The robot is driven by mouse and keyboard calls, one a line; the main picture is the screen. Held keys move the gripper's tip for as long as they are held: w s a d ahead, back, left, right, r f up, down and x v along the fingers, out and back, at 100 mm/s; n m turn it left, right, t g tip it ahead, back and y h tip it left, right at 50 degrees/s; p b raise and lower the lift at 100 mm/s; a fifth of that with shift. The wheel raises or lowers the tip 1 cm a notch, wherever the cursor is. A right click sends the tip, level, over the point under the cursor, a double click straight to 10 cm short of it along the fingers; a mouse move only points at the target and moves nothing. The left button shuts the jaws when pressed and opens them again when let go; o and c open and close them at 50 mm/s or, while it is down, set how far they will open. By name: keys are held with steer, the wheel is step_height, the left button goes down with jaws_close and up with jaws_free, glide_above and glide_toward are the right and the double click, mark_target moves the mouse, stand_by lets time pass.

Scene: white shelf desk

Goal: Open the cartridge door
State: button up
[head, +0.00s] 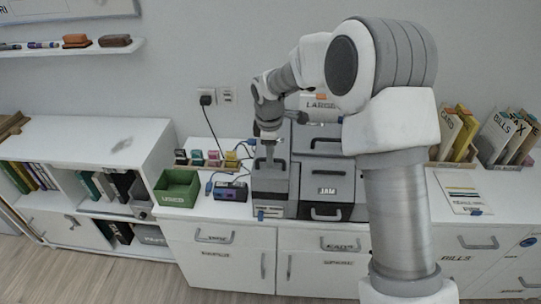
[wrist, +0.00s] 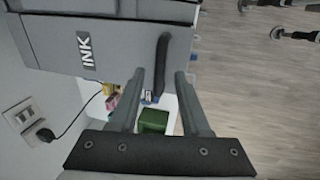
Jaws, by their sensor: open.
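The grey printer (head: 327,182) stands on the white desk. Its cartridge door, the panel labelled INK (wrist: 105,55), fills the upper left of the wrist view and looks shut. The door has a dark bar handle (wrist: 163,55). My gripper (wrist: 160,74) is open, and its two fingers appear on either side of the handle's near end in that view. I cannot tell whether they touch it. In the head view my gripper (head: 269,152) points down over the printer's left block (head: 270,187), and the INK label is hidden there.
A panel labelled JAM (head: 327,191) is right of the left block. File holders (head: 457,135) stand at the right. A wall outlet (head: 207,97) has a cable.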

steer(key=shift+w+f, duration=0.1)
steer(key=shift+f, duration=0.35)
steer(key=shift+c, duration=0.2)
jaws_close()
stand_by(1.0)
